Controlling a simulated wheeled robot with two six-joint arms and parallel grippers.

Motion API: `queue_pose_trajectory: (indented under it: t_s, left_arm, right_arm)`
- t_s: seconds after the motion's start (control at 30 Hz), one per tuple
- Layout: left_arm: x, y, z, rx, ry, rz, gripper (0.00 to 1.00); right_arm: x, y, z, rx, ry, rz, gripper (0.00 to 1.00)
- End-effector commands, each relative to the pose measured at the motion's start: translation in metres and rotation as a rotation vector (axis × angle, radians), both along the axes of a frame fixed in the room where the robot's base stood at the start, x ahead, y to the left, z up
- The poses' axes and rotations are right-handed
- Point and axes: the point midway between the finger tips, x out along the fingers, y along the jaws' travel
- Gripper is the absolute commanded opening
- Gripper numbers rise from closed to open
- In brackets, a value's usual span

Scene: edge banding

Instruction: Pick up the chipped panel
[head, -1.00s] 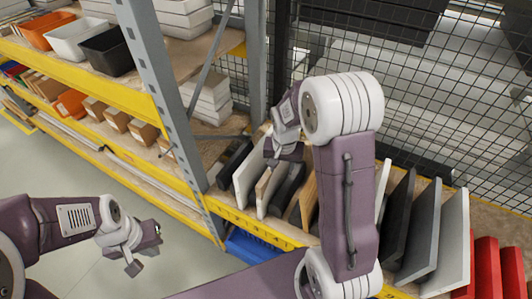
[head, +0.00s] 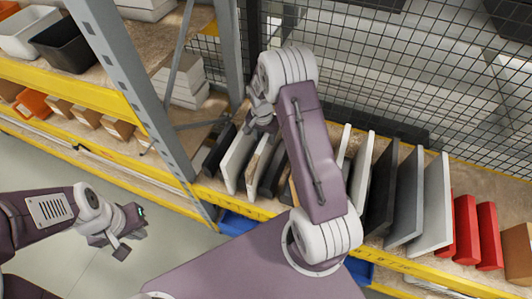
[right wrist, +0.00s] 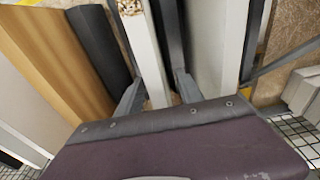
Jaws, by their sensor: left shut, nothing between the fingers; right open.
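The chipped panel (head: 256,165) stands on edge in the row on the rack shelf, its top edge showing brown, speckled core. In the right wrist view the chipped panel (right wrist: 148,60) is a narrow white edge with rough, speckled core at its far end. My right gripper (right wrist: 158,80) is open, one finger on each side of that panel. Whether the fingers touch it cannot be told. In the head view my right gripper (head: 262,118) is at the row, its fingertips mostly hidden. My left gripper (head: 128,240) is shut and empty, over the floor at left.
A white panel (head: 238,160) and a dark panel (head: 217,150) stand left of the chipped one. A wooden panel (right wrist: 50,60) and a dark panel (right wrist: 100,40) are close on its other side. A grey post (head: 120,80) and wire mesh (head: 400,60) bound the shelf.

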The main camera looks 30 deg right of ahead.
Motion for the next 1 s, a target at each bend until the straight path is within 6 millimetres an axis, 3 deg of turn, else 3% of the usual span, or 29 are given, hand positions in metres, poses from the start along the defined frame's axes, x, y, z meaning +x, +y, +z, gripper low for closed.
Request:
queue_pose_trajectory:
  t_s: [0.1, 0.23, 0.5, 0.53, 0.67, 0.7, 1.0]
  left_arm:
    - [0.000, 0.000, 0.018, 0.000, 0.000, 0.000, 0.00]
    - [0.000, 0.000, 0.022, 0.000, 0.000, 0.000, 0.00]
    - [0.000, 0.000, 0.021, 0.000, 0.000, 0.000, 0.00]
    - [0.000, 0.000, 0.021, 0.000, 0.000, 0.000, 0.00]
    - [0.000, 0.000, 0.021, 0.000, 0.000, 0.000, 0.00]
    - [0.000, 0.000, 0.021, 0.000, 0.000, 0.000, 0.00]
    - [0.000, 0.000, 0.021, 0.000, 0.000, 0.000, 0.00]
  right_arm:
    - [-0.005, -0.004, -0.017, 0.002, 0.008, -0.002, 0.44]
    - [-0.003, -0.006, -0.039, 0.001, 0.005, 0.000, 0.44]
    - [-0.002, -0.007, -0.047, 0.001, 0.001, 0.000, 0.44]
    - [-0.002, -0.006, -0.047, 0.001, 0.001, 0.000, 0.41]
    - [-0.002, -0.006, -0.047, 0.001, 0.001, 0.000, 0.05]
    - [-0.002, -0.006, -0.047, 0.001, 0.001, 0.000, 0.00]
    - [-0.002, -0.006, -0.047, 0.001, 0.001, 0.001, 0.00]
